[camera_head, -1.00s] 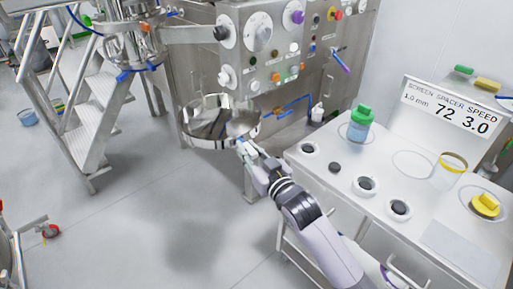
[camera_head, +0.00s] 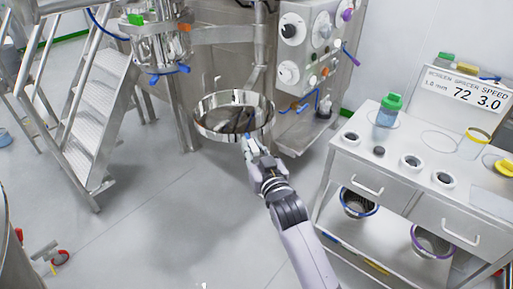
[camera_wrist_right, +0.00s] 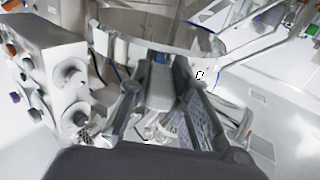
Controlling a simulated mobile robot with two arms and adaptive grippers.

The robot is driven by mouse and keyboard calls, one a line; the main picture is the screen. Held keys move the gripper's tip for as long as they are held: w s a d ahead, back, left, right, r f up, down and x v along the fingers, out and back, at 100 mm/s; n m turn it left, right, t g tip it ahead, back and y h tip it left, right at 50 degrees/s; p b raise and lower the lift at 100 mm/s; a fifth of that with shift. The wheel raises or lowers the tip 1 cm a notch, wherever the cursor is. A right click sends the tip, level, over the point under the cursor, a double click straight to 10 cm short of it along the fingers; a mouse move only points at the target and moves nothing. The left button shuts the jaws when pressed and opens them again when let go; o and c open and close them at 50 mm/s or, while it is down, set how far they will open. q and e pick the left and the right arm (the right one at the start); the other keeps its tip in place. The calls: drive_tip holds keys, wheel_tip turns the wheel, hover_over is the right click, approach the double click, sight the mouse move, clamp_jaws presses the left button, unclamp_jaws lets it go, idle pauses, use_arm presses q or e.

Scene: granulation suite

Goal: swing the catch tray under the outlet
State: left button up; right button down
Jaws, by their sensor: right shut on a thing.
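The catch tray (camera_head: 217,134) is a round, shallow steel pan at the centre of the head view, carried beside the steel machine. My right gripper (camera_head: 247,141) is shut at the tray's near edge, apparently on its handle; the fingers hide the grip. In the right wrist view the tray wall (camera_wrist_right: 150,27) curves across the top, beyond the gripper fingers (camera_wrist_right: 160,75). A steel housing with blue clamps (camera_head: 158,45), likely holding the outlet, hangs up and to the left. The tray is to its right, not beneath it. My left gripper is out of view.
Steel steps (camera_head: 95,115) stand at the left. A control panel (camera_head: 315,45) is right of the tray. A white bench (camera_head: 395,150) with a green-capped jar (camera_head: 388,110) and several rings stands at the right. The floor (camera_head: 165,215) in front is clear.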

drive_tip(key=shift+d, duration=0.1)
idle(0.3)
drive_tip(key=c, duration=1.5)
unclamp_jaws()
drive_tip(key=v, duration=1.2)
